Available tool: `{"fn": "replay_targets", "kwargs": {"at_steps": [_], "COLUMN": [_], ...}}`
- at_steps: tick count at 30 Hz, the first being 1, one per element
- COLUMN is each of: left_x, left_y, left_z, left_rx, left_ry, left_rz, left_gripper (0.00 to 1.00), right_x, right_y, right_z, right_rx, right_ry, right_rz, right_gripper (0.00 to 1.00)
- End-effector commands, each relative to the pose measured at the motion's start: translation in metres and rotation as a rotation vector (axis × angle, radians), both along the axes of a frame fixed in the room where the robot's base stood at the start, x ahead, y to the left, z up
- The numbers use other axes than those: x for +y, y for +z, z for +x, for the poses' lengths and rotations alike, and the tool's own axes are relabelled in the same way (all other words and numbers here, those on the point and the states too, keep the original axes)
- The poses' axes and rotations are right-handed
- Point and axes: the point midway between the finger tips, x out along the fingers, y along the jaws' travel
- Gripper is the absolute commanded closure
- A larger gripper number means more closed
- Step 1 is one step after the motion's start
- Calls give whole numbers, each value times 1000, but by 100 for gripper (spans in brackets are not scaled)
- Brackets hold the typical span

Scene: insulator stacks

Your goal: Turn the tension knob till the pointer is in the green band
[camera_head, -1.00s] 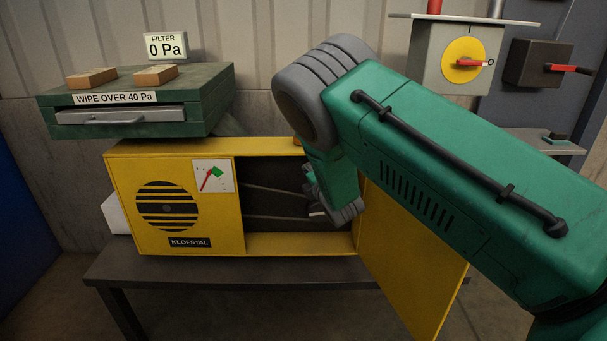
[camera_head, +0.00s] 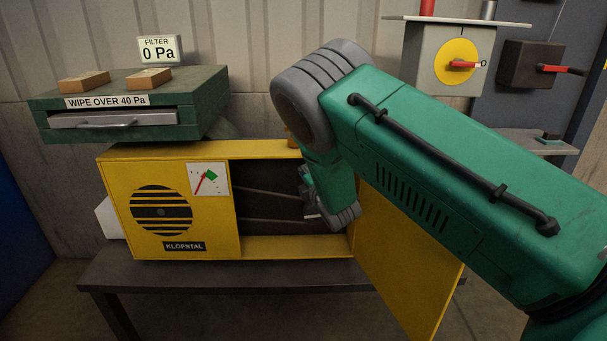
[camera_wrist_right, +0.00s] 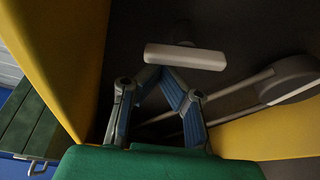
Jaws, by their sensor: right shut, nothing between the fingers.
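The yellow machine (camera_head: 220,248) stands on a dark table with its door open. Its white gauge (camera_head: 208,179) has a red pointer that leans up and right, its tip close to the left side of the green band (camera_head: 211,175); the exact gap is too small to tell. In the right wrist view a pale grey bar, apparently the tension knob (camera_wrist_right: 185,57), sits inside the dark opening. My right gripper (camera_wrist_right: 160,72) is shut and empty, its fingertips just below the bar; contact is unclear. It also shows partly in the head view (camera_head: 306,182). My left gripper is out of view.
The open yellow door (camera_head: 405,265) stands right of the opening, beside my right arm. A belt (camera_head: 280,219) runs inside, with a grey pulley (camera_wrist_right: 290,80) at right in the wrist view. A green filter box (camera_head: 190,95) is at upper left. Switch boxes (camera_head: 448,50) hang at upper right.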

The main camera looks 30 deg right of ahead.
Motion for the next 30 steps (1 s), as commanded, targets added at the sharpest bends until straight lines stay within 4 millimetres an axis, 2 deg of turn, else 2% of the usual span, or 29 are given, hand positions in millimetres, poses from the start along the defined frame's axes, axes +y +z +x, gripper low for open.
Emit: {"fn": "replay_targets", "kwargs": {"at_steps": [14, 30], "left_x": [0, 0], "left_y": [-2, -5], "left_z": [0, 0], "left_rx": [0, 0], "left_ry": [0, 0], "left_rz": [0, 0], "left_gripper": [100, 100], "right_x": [-4, -10], "right_y": [2, 7], "right_z": [-2, -5], "right_rx": [-66, -226], "right_ry": [-4, -7], "right_rz": [107, 369], "right_gripper": [100, 100]}}
